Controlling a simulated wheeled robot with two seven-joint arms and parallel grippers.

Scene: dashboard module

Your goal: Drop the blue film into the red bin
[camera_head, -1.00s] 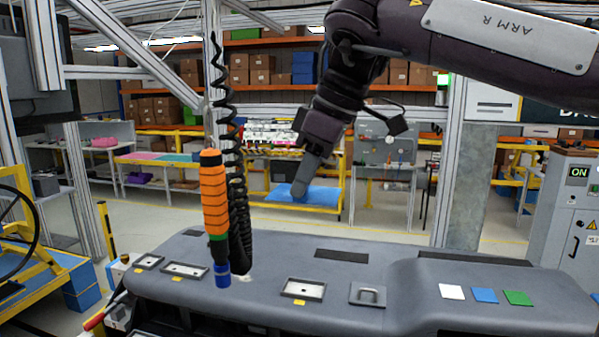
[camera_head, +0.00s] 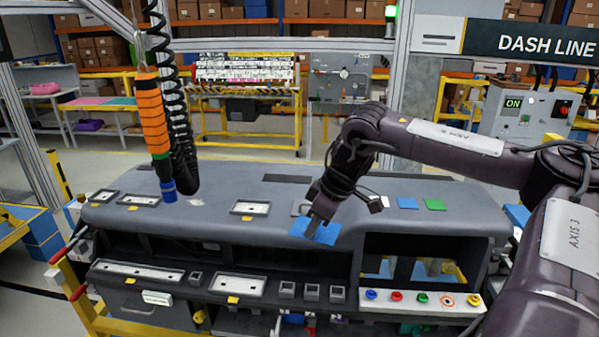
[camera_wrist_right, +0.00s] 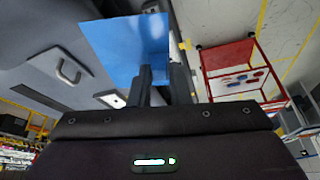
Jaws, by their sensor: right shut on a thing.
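The blue film (camera_head: 327,234) is a thin, flat blue sheet at the tips of my right gripper (camera_head: 314,222). My right gripper is shut on one edge of it. In the right wrist view the film (camera_wrist_right: 122,48) spreads out beyond the two dark fingers (camera_wrist_right: 158,85). In the head view it shows in front of the grey dashboard's top; I cannot tell its exact height above it. A red-framed open stand with a red upper tray (camera_wrist_right: 228,55) shows at the right of the wrist view; I cannot tell whether it is the red bin. My left gripper is out of view.
The grey dashboard module (camera_head: 230,215) fills the middle. An orange tool (camera_head: 152,118) hangs by a black coiled cable at the left. Coloured buttons (camera_head: 397,296) line the lower right front.

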